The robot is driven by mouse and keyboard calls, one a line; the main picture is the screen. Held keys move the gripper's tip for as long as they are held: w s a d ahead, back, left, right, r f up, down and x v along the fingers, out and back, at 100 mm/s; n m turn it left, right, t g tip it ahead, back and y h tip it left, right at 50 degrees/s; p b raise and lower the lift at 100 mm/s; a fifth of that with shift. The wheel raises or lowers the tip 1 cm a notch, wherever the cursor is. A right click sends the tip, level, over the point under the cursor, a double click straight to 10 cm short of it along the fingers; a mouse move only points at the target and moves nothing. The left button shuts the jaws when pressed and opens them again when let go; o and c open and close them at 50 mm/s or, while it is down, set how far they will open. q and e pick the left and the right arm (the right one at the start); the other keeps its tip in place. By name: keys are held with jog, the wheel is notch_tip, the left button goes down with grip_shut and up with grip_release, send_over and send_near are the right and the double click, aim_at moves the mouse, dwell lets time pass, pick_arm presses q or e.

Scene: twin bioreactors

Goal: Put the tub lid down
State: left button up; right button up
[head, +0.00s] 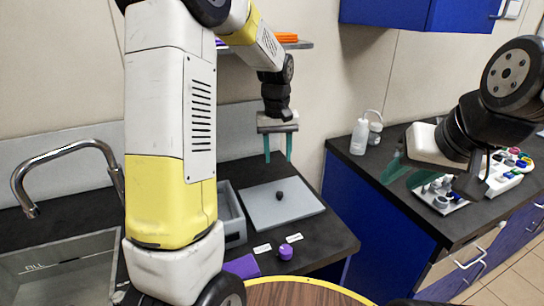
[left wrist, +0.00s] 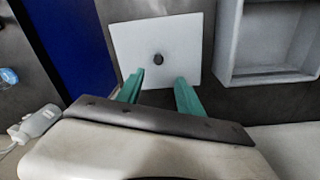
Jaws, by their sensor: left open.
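The tub lid (head: 297,207) is a flat light-grey square plate with a dark knob (head: 279,195) in its middle. It lies flat on the dark counter, right of the grey tub (head: 232,216). In the left wrist view the lid (left wrist: 185,40) shows beside the open, empty-looking tub (left wrist: 265,75). My left gripper (head: 278,158) points down above the lid, its two green fingers apart and nothing between them. The fingers (left wrist: 160,88) are clear of the knob. My right gripper (head: 392,171) is at the right counter, its green fingers partly seen; its opening is unclear.
A purple knob-like cap (head: 285,252), white labels and a purple piece (head: 242,266) lie in front of the lid. A white wash bottle (head: 359,137) stands on the right counter near a tray of small parts (head: 440,195). A tap (head: 65,155) and sink are at left.

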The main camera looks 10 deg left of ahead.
pick_arm(q)
jog(key=s+r+m+t, duration=0.1)
jog(key=s+r+t, duration=0.1)
jog(key=s+r, duration=0.2)
jog(key=s+a+r+m+t+h, duration=0.1)
jog(key=s+r, duration=0.3)
jog(key=s, duration=0.7)
jog(key=s+a+r+m+t, duration=0.1)
jog(key=s+r, duration=0.3)
jog(key=s, duration=0.4)
jog(key=shift+s+t+h, duration=0.2)
jog(key=shift+t+h, duration=0.2)
jog(key=shift+t, duration=0.4)
jog(key=shift+c, duration=0.2)
